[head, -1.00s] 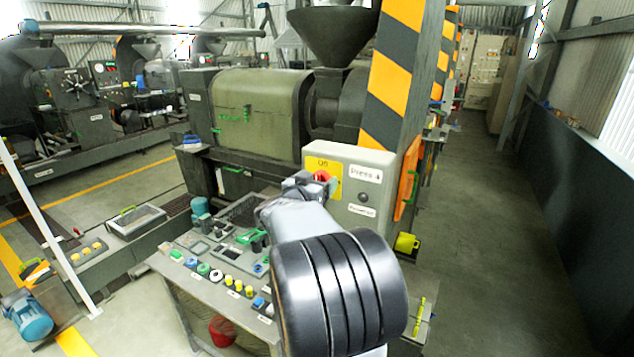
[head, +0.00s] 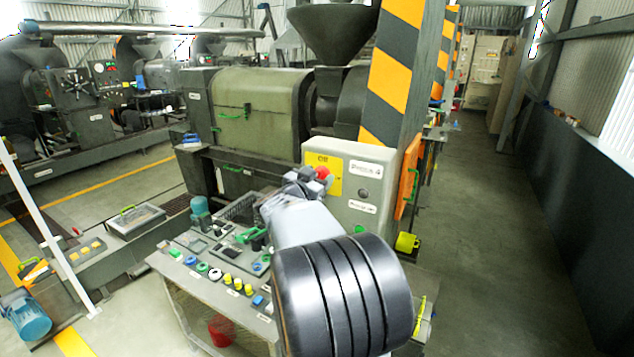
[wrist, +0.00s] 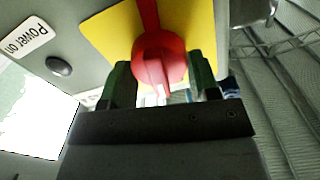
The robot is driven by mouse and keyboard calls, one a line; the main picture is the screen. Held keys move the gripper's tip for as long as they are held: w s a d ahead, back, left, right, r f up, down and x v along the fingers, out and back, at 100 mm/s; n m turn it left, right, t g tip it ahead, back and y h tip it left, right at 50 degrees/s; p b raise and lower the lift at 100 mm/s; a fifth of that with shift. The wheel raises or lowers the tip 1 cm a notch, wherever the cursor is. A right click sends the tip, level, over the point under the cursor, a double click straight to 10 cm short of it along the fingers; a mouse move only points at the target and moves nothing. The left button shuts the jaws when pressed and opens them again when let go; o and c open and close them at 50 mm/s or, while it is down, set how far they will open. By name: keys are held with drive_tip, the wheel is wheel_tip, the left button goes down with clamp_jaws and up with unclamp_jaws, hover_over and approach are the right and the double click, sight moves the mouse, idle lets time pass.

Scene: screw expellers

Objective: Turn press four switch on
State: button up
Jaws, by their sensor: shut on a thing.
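The grey switch box (head: 345,215) labelled "Press 4" stands in the middle of the head view. A red rotary knob (head: 323,172) sits on its yellow plate (head: 336,186). In the wrist view the red knob (wrist: 160,60) lies between the two green-sided fingers of my gripper (wrist: 160,82), which is shut on it. The knob's raised grip runs roughly up and down in that view. In the head view my gripper (head: 308,182) reaches the knob from the lower left. A dark round lamp (wrist: 60,66) sits beside the "Power on" label (wrist: 22,37). The plate's small lettering is unclear.
A sloping panel (head: 180,262) with several coloured buttons stands to the left of my arm. A striped yellow-black post (head: 395,75) rises behind the box. The green press body (head: 258,108) is behind. A clear floor aisle (head: 490,220) runs along the right.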

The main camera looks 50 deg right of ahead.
drive_tip(key=m+b, duration=0.1)
drive_tip(key=m, duration=0.1)
drive_tip(key=m+b, duration=0.2)
drive_tip(key=shift+s+f+m, duration=0.1)
drive_tip(key=shift+f+m, duration=0.1)
drive_tip(key=shift+m, duration=0.2)
drive_tip(key=m+b, duration=0.2)
drive_tip(key=m, duration=0.1)
drive_tip(key=shift+f+m+b, duration=0.1)
drive_tip(key=shift+m+b, duration=0.2)
drive_tip(key=shift+b, duration=0.1)
drive_tip(key=m+b, duration=0.3)
drive_tip(key=m, duration=0.2)
drive_tip(key=shift+s+b, duration=0.1)
drive_tip(key=shift+b, duration=0.2)
drive_tip(key=shift+m+b, duration=0.7)
drive_tip(key=shift+m, duration=0.4)
drive_tip(key=o, duration=0.9)
drive_tip(key=b+v, duration=0.2)
drive_tip(key=v, duration=1.1)
drive_tip(key=shift+s+a, duration=0.1)
drive_tip(key=shift+a, duration=0.25)
